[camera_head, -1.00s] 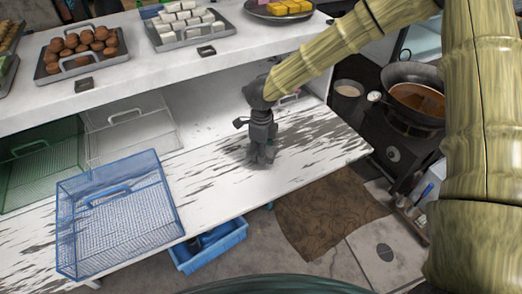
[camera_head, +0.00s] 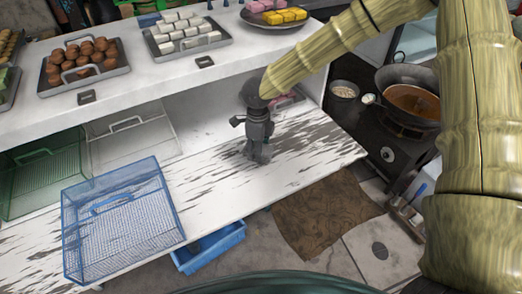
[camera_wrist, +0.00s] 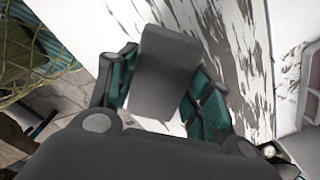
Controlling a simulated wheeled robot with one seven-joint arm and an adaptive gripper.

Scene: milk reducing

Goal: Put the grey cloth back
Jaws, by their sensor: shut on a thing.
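My gripper (camera_head: 258,155) points down at the white, paint-worn lower counter (camera_head: 215,193), near its middle. In the wrist view its teal-padded fingers (camera_wrist: 165,85) flank a plain grey, flat-faced piece, which looks like the grey cloth (camera_wrist: 168,58). My gripper is shut on it. In the head view the cloth cannot be told apart from the dark gripper. Whether it touches the counter is not clear.
A blue wire basket (camera_head: 120,225) stands left on the counter. Green (camera_head: 42,178) and white (camera_head: 130,138) baskets sit behind it. Food trays (camera_head: 85,68) line the upper shelf. A wok (camera_head: 408,100) is at the right. Bare counter lies around my gripper.

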